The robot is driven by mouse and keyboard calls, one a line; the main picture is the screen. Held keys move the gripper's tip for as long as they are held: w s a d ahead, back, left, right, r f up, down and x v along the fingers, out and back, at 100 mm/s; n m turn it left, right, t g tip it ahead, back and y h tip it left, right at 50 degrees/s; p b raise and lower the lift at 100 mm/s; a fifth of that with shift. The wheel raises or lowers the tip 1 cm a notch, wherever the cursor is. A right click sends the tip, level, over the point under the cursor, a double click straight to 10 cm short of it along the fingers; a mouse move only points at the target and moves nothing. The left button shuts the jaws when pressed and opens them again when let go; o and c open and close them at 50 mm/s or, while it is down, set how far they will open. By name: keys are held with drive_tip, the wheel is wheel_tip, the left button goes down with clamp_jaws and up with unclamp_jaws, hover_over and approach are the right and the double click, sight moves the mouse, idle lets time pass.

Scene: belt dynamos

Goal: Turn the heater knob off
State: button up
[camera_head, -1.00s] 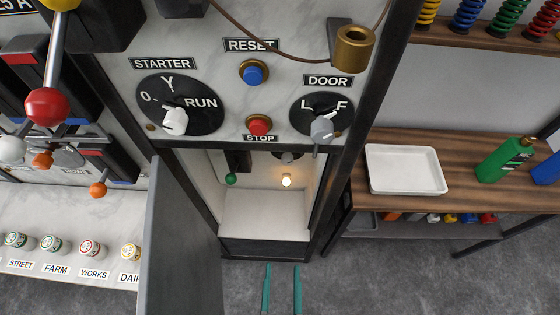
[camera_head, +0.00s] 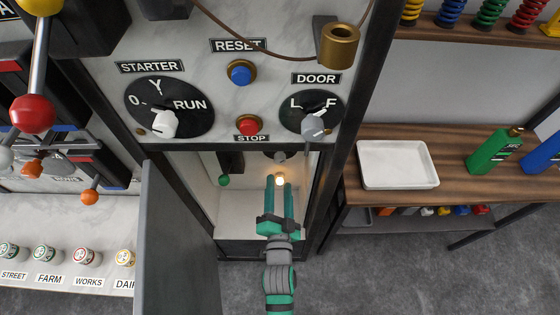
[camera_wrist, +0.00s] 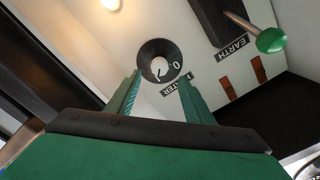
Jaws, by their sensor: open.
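The heater knob (camera_wrist: 159,68) is a pale knob on a round black dial, on the back wall of the open compartment. A "0" shows at the right of the dial. Which way the pointer faces is too small to tell for certain. In the head view the dial (camera_head: 281,157) is small, high inside the compartment. My gripper (camera_head: 281,188) is open and empty, reaching in from below. In the wrist view its fingertips (camera_wrist: 160,90) stand apart, on either side of the dial's lower edge, apparently short of it.
A glowing lamp (camera_wrist: 110,4) is near the dial. A green-ended lever (camera_wrist: 272,40) with an "EARTH" label (camera_wrist: 232,47) stands to the right. The open cabinet door (camera_head: 178,240) is left of my arm. The starter (camera_head: 168,107) and door (camera_head: 311,113) dials are above the opening.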

sight(280, 163)
drive_tip(key=w, duration=0.9)
drive_tip(key=shift+w, duration=0.4)
drive_tip(key=shift+c, duration=0.2)
drive_tip(key=c, duration=1)
